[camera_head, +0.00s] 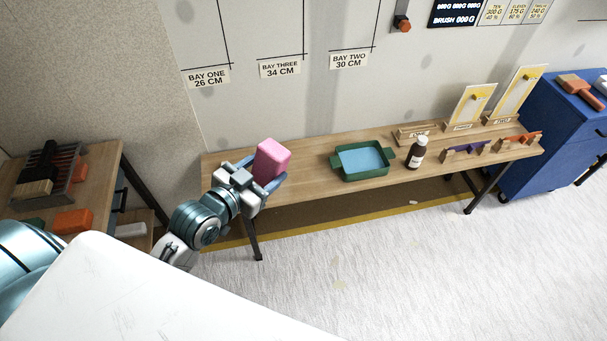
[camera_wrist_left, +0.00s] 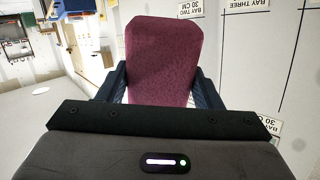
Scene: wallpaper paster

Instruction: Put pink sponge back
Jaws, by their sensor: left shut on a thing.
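The pink sponge (camera_head: 271,161) is a block held upright in my left gripper (camera_head: 266,180), near the left end of the long wooden table (camera_head: 312,190). In the left wrist view the sponge (camera_wrist_left: 162,60) looks dark pink and stands between the two fingers of my left gripper (camera_wrist_left: 160,88). The fingers are shut on its sides. I cannot tell from the head view how far it is above the table top. My right gripper is in neither view.
A green tray (camera_head: 374,178) with blue inside stands mid-table, with a brown bottle (camera_head: 417,152) right of it. A side table (camera_head: 96,178) at the left holds an orange block (camera_head: 73,221) and a dark rack (camera_head: 58,168). A blue cabinet (camera_head: 553,130) stands at the far right.

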